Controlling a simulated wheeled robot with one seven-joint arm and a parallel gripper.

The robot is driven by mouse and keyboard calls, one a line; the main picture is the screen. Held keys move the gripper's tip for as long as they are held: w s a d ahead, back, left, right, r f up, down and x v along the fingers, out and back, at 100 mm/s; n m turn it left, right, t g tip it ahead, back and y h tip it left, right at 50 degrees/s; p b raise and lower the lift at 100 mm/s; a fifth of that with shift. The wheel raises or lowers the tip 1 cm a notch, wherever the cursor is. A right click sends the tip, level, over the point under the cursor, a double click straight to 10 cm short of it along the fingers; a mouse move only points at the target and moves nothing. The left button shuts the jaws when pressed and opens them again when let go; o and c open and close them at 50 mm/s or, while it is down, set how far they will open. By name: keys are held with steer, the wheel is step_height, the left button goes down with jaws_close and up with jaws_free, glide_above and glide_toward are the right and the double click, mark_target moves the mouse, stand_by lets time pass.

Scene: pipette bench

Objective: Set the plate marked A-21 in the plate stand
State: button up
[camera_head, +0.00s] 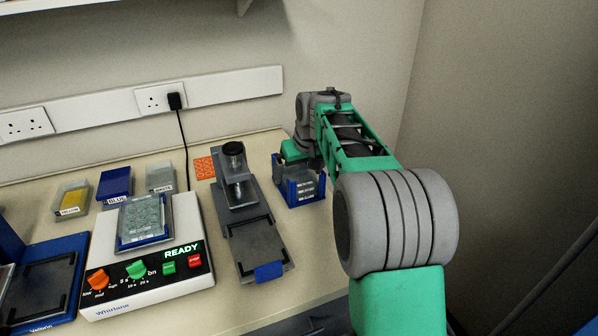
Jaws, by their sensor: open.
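A clear plate with a blue base (143,222) sits on the white shaker (150,276), whose panel reads READY; I cannot read any A-21 mark on it. A blue rack (303,198) at the back right of the bench holds grey labelled pieces, too small to read; it may be the plate stand. My gripper (292,154) is at the rack's back left, seen from behind the arm. It is open, and no held thing shows. Its fingertips are mostly hidden, so I cannot tell whether they touch the rack.
A grey press-like device (252,228) stands between shaker and rack. Boxes marked yellow (73,199), blue (115,186) and white (160,177) line the back, with an orange mat (204,167). A blue device with a dark bed (45,286) is at left. The wall is close behind.

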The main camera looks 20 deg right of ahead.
steer(key=shift+r, duration=0.15)
steer(key=shift+r, duration=0.35)
steer(key=v, duration=1.1)
steer(key=shift+s+r+p, duration=0.25)
steer(key=shift+p, duration=0.2)
steer(key=shift+f, duration=0.1)
